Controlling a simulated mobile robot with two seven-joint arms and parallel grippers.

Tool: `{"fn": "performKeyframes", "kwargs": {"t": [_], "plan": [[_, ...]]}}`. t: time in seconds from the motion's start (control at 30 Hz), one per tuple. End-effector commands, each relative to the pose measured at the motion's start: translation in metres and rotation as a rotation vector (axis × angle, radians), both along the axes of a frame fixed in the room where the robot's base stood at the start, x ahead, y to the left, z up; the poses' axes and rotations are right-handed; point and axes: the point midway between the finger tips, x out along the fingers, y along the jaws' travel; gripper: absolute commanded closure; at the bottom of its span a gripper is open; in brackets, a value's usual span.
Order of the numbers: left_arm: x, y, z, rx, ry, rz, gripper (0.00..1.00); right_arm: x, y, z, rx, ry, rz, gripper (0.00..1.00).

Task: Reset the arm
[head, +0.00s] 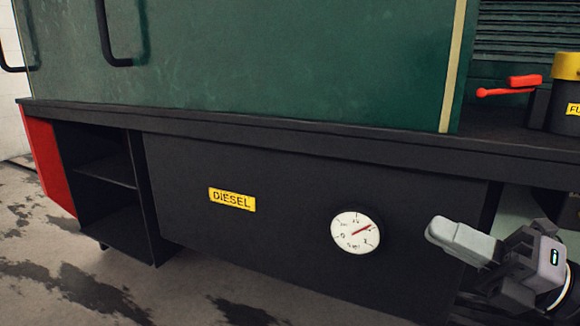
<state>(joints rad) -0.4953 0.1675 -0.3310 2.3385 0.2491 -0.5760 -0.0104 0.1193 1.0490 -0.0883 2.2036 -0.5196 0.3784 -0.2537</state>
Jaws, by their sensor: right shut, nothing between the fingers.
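My left gripper is not in view.
The dark side panel (290,260) bears a yellow DIESEL label (232,200). Open shelves (107,168) are at the left. A red-handled lever (510,87) and a black canister with a yellow top (567,66) stand on the ledge at upper right. Stained floor is clear below.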

Motion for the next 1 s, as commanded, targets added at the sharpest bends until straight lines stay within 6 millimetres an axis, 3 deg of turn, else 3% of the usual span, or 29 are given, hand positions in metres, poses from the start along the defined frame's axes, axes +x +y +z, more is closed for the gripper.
{"fn": "performKeyframes", "kwargs": {"t": [0.2,0.37,0.5,0.7,0.8,0.83,1.0], "plan": [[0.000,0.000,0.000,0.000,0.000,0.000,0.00,0.014,0.006,-0.069,0.548,0.497,-0.088,1.00],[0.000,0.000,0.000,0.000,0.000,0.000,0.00,0.010,0.018,-0.137,0.895,0.895,-0.167,1.00],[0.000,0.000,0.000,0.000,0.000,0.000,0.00,-0.010,0.041,-0.195,1.153,1.243,-0.228,1.00],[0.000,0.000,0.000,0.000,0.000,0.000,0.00,-0.052,0.086,-0.251,1.418,1.676,-0.278,1.00],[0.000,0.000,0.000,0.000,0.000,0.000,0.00,-0.076,0.112,-0.267,1.524,1.876,-0.286,1.00],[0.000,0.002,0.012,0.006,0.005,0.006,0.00,-0.073,0.106,-0.254,1.510,1.850,-0.301,1.00],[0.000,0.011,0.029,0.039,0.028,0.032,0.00,-0.071,0.095,-0.236,1.507,1.826,-0.361,1.00]]}}
